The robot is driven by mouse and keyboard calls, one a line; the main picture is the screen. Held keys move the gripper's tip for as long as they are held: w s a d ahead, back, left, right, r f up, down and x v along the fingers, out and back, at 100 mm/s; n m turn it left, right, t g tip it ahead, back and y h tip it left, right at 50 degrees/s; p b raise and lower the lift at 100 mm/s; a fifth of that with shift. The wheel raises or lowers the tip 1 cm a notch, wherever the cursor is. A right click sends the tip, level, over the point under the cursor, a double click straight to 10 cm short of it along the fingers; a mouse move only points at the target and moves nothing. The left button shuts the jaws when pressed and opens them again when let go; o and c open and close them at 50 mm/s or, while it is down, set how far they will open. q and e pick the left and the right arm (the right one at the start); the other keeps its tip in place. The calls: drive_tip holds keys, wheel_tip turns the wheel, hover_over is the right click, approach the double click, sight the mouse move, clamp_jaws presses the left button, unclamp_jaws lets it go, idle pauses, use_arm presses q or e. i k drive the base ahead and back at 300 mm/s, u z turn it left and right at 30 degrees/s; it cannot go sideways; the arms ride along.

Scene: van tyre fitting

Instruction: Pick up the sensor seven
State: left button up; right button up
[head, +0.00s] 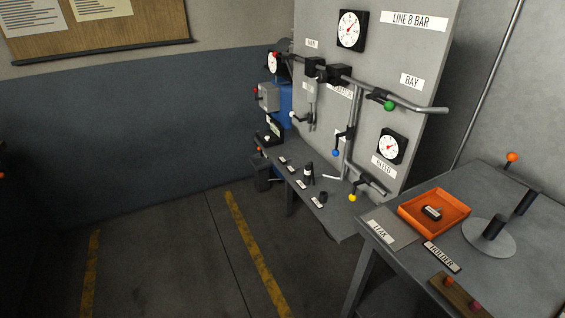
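No object carries a readable "seven". A small dark object with a pale label (432,213) lies in the orange tray (405,224) on the right-hand table; its text is too small to read. On the lower bench, a dark upright piece with a pale band (308,173) and a small black piece (322,197) stand near a row of small label plates (301,185). I cannot tell which of these, if any, is sensor seven. Neither of my grippers is in view.
A grey panel (340,105) with gauges, pipes and coloured valve knobs stands behind the lower bench (335,220). The right table (525,225) also bears a round grey plate with a dark post (493,228) and a wooden block (460,296). The floor at left is clear.

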sight(284, 161)
drive_tip(key=u, duration=1.5)
drive_tip(key=i, duration=1.9)
drive_tip(key=z, duration=3.65)
